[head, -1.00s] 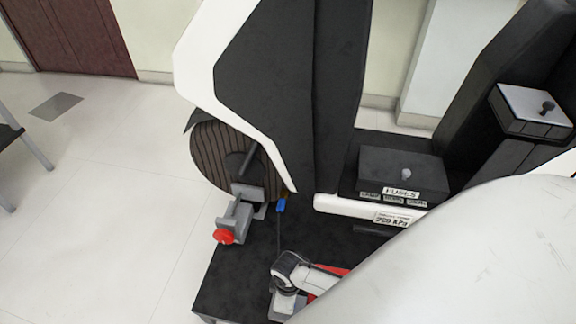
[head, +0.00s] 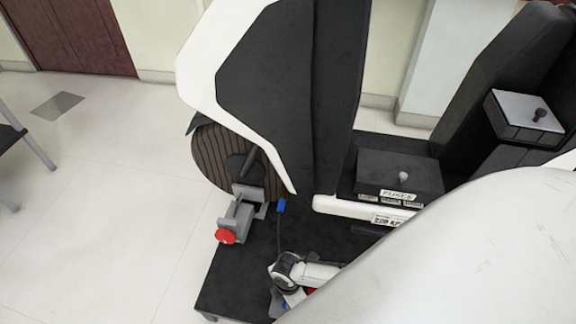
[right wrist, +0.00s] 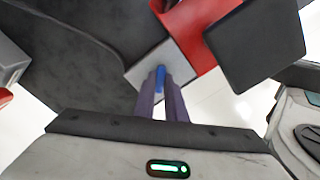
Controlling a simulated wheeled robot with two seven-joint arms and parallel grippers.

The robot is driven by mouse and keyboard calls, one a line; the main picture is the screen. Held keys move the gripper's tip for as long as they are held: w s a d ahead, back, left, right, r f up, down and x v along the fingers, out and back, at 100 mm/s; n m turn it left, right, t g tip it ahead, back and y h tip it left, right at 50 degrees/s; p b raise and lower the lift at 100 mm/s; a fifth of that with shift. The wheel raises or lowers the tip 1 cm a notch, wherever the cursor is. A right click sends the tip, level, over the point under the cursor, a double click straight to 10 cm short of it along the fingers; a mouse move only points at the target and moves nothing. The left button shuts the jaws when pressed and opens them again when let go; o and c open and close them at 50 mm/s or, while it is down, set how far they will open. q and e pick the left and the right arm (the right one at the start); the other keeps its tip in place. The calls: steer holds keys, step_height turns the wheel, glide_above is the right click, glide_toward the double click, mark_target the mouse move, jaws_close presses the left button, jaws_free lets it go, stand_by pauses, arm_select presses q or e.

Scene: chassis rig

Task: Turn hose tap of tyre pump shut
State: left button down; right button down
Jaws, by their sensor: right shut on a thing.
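In the right wrist view my right gripper (right wrist: 162,88) has its two purple fingers shut on a slim blue piece (right wrist: 160,77), which looks like the hose tap. A pale grey block (right wrist: 178,62) lies just beyond the fingertips. The red body of the tyre pump (right wrist: 196,28) is behind it. In the head view only a sliver of red pump (head: 310,291) shows beside my right wrist, and the tap and fingertips are hidden. A blue hose end (head: 282,206) with a thin dark hose is by the wheel. My left gripper is not in view.
A grey clamp with a red knob (head: 227,236) stands by the striped wheel (head: 220,160). A black fuse box (head: 400,172) sits above a white ledge with a kPa label (head: 388,220). A dark block (right wrist: 255,40) is close to my right gripper.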

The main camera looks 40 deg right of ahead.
steer(key=n, duration=0.4)
steer(key=shift+n, duration=0.4)
steer(key=n, duration=0.3)
steer(key=shift+b, duration=0.3)
steer(key=shift+n, duration=0.9)
steer(key=c, duration=1.8)
jaws_free()
